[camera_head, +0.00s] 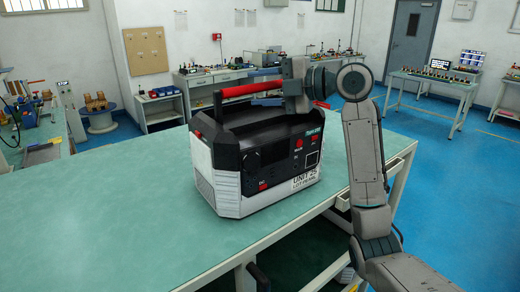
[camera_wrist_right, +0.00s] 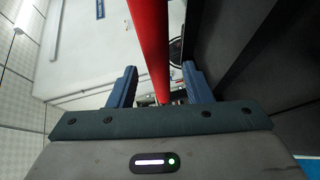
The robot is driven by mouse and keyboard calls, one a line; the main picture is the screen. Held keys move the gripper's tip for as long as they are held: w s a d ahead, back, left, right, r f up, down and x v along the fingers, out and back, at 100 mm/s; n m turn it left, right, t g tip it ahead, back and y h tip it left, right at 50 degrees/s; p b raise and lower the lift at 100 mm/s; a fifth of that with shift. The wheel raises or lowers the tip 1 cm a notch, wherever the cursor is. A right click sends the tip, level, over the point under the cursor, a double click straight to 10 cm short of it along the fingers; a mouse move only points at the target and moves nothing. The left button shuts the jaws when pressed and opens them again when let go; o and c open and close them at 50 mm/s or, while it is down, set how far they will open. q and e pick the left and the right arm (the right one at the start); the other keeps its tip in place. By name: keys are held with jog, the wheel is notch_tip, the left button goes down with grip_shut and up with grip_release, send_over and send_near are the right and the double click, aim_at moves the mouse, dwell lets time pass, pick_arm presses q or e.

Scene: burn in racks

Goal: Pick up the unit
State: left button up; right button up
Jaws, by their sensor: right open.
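The unit (camera_head: 262,165) is a black and white box with a red handle (camera_head: 232,90) along its top. It stands upright on the green table, with "UNIT" lettering on its front. My right gripper (camera_head: 258,78) is at the handle, near its right part. In the right wrist view the red handle (camera_wrist_right: 149,40) runs between the two blue fingers of my right gripper (camera_wrist_right: 160,86). The fingers are apart, with a gap on each side of the bar. My left gripper is not in view.
The green tabletop (camera_head: 110,215) is clear to the left of the unit. The table's right edge is close to the unit and my right arm.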

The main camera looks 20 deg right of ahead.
jog(key=shift+x, duration=1.1)
jog(key=shift+s+d, duration=0.15)
grip_shut()
dwell(0.4)
jog(key=shift+r, duration=0.15)
